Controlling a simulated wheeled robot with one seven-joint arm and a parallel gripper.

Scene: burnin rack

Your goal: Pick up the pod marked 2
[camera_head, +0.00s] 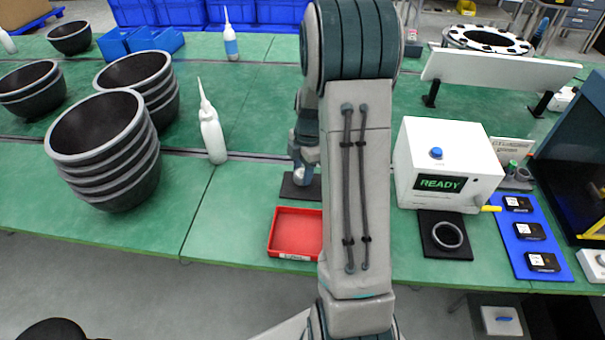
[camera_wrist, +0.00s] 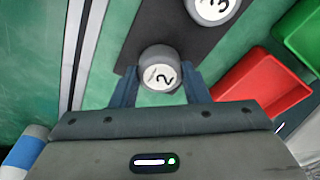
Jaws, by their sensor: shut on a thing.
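The pod marked 2 (camera_wrist: 160,73) is a grey round pod with a white label, seen in the wrist view at the top middle. My gripper (camera_wrist: 161,88) has its two blue-grey fingers on either side of this pod and is shut on it. I cannot tell whether the pod is lifted off the dark mat (camera_wrist: 187,35). A second pod, marked 3 (camera_wrist: 212,8), sits on the mat just beyond, at the top edge. In the head view my arm hides most of the gripper, and a pale pod (camera_head: 302,176) shows below it, over the dark mat (camera_head: 300,192).
A red tray (camera_head: 296,234) lies in front of the mat. A white box reading READY (camera_head: 446,165) stands to the right, with a black ring pad (camera_head: 446,236) and a blue mat (camera_head: 533,245). A white bottle (camera_head: 212,134) and stacked black bowls (camera_head: 108,150) stand left.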

